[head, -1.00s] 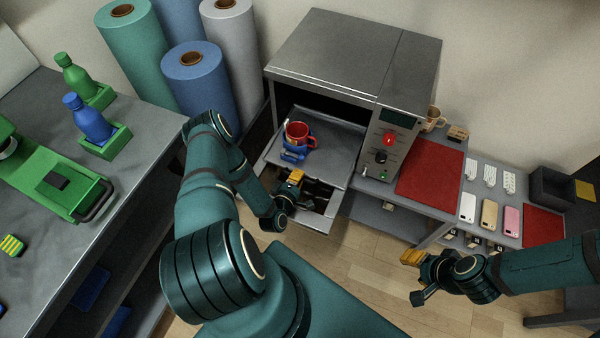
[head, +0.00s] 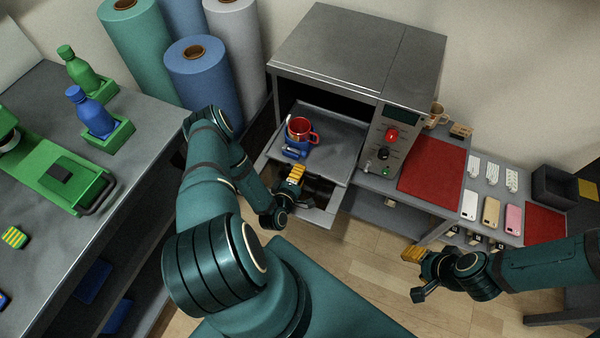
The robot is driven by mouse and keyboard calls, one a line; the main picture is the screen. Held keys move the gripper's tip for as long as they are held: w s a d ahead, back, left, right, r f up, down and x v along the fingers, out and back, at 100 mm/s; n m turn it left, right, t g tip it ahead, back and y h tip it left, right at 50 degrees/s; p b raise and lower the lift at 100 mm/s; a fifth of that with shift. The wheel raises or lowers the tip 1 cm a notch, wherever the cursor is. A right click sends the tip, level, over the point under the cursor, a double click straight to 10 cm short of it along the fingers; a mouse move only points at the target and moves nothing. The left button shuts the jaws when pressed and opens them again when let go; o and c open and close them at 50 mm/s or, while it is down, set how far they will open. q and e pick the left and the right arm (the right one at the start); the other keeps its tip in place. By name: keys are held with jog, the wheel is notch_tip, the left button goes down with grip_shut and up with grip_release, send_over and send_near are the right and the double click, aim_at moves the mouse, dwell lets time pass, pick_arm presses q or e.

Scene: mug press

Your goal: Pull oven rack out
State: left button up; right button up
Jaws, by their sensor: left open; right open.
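The grey metal oven (head: 345,55) stands at the back centre with its front open. Its rack (head: 335,142) is a flat grey tray sticking part of the way out of the opening. A red mug (head: 299,130) in a blue holder (head: 295,150) sits on the rack's left part. My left gripper (head: 294,175) is open at the rack's front edge, with yellow fingertips; whether it touches the edge I cannot tell. My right gripper (head: 413,254) is open and empty over the floor at the right, well away from the oven.
A control panel (head: 390,145) with a red button is on the oven's right. A red mat (head: 432,172) and several phones lie further right. The left table (head: 140,150) holds bottles and a green machine. Fabric rolls (head: 200,75) stand behind.

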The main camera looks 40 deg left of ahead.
pick_arm(q)
jog(key=v, duration=1.1)
jog(key=shift+s, duration=0.1)
